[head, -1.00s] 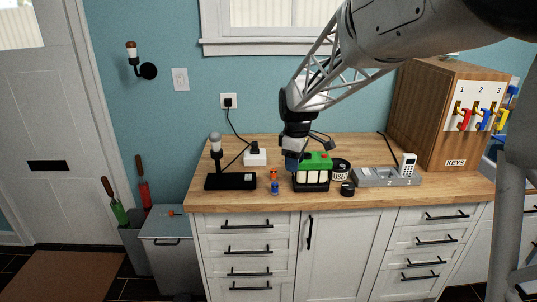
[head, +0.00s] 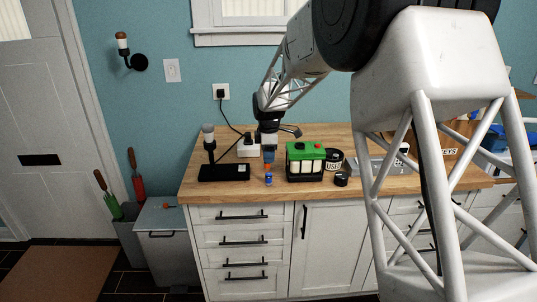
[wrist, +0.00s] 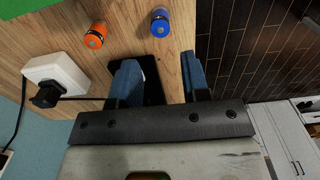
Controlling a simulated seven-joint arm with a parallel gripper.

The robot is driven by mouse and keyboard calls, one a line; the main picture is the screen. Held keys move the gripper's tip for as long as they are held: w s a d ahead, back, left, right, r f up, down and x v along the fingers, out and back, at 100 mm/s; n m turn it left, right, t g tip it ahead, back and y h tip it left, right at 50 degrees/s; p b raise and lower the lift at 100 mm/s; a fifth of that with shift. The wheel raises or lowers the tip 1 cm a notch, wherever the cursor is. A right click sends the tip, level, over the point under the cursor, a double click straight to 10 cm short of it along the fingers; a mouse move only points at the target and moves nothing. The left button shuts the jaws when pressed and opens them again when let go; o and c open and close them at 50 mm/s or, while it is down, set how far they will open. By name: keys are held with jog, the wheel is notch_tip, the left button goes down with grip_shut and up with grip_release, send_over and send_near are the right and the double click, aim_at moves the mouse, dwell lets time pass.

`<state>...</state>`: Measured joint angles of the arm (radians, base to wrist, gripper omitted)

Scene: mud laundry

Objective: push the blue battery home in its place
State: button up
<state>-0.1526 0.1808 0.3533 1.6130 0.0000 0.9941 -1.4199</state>
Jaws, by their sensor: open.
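The small blue battery (head: 268,182) stands near the front of the wooden counter in the head view, close to an orange battery (head: 267,169). In the wrist view the blue battery (wrist: 160,22) is ahead of the fingertips, with the orange battery (wrist: 95,37) to its left. My gripper (head: 269,157) has blue fingers and hangs just above and behind the batteries.
A black lamp base (head: 223,173) stands left of the batteries, and a white plug block (wrist: 58,75) lies behind. A "USED" tub (head: 334,160) and a black lid-like round (head: 341,180) are right of the green-topped box. The counter's front edge is close to the blue battery.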

aim_at(269, 173)
jog(key=shift+f, duration=0.15)
jog(key=shift+f, duration=3.85)
jog(key=c, duration=0.6)
jog(key=shift+r, duration=0.1)
jog(key=shift+r, duration=2.9)
